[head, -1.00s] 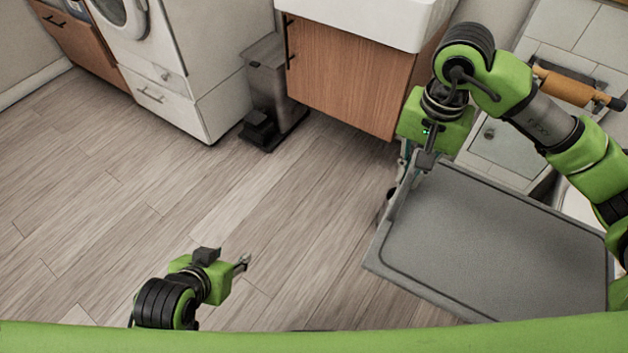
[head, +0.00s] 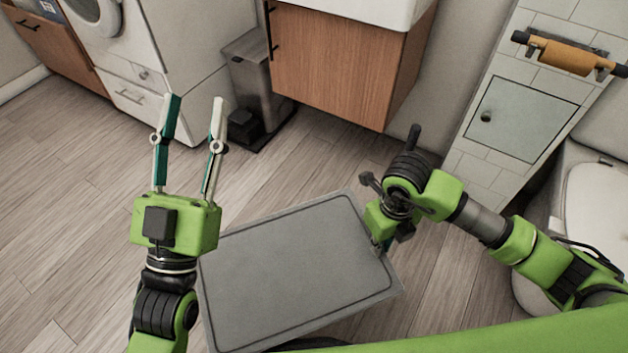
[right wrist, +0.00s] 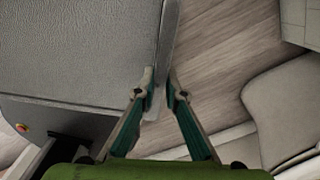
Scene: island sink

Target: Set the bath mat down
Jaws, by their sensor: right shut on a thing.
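The bath mat (head: 295,275) is a flat grey rectangle with a dark border line, in the lower middle of the head view. My right gripper (head: 378,243) is at the mat's right edge. In the right wrist view my right gripper (right wrist: 160,95) has its fingers on either side of the mat's edge, shut on it, and the grey mat (right wrist: 75,50) fills the upper left. I cannot tell whether the mat touches the floor. My left gripper (head: 194,105) is open and empty, left of the mat and pointing away from me.
Wood-look floor (head: 80,190) is clear at the left. A pedal bin (head: 256,85) stands beside the wooden sink cabinet (head: 338,65). A white washer (head: 150,60) is at the upper left. The toilet (head: 590,200) is at the right, near a tiled wall with a hatch (head: 520,118).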

